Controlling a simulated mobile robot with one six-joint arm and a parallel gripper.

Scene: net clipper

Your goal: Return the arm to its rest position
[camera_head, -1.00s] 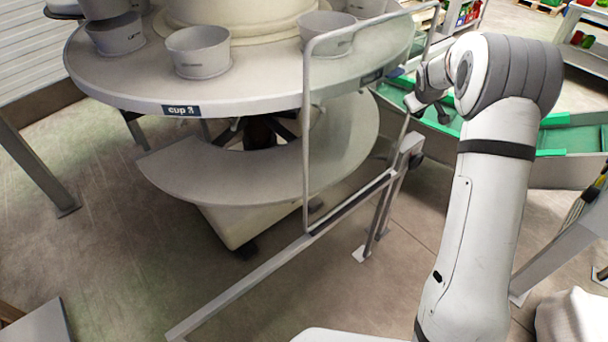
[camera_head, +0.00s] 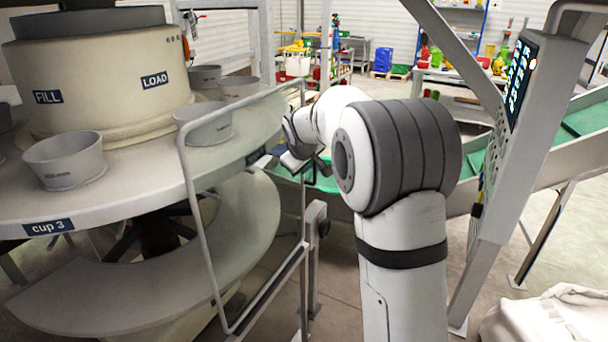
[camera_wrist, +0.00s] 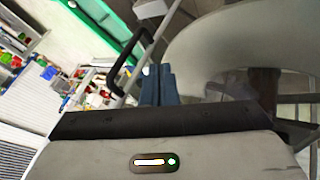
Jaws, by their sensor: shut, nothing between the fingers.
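My arm stands up in the middle of the head view, bent at the elbow. My gripper (camera_head: 318,166) points away from me, close to the right side of the metal guard rail. Its fingers are small and partly hidden there by my own wrist. In the wrist view my gripper's blue-grey fingers (camera_wrist: 158,84) are together and hold nothing. I cannot tell from these frames whether the gripper touches the rail.
The round table (camera_head: 130,195) with grey cups (camera_head: 65,161) is at left. The guard rail (camera_head: 188,175) stands between it and my arm. A control panel post (camera_head: 515,140) and a green-lined conveyor (camera_head: 585,120) are at right. A white sack (camera_head: 550,318) lies at lower right.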

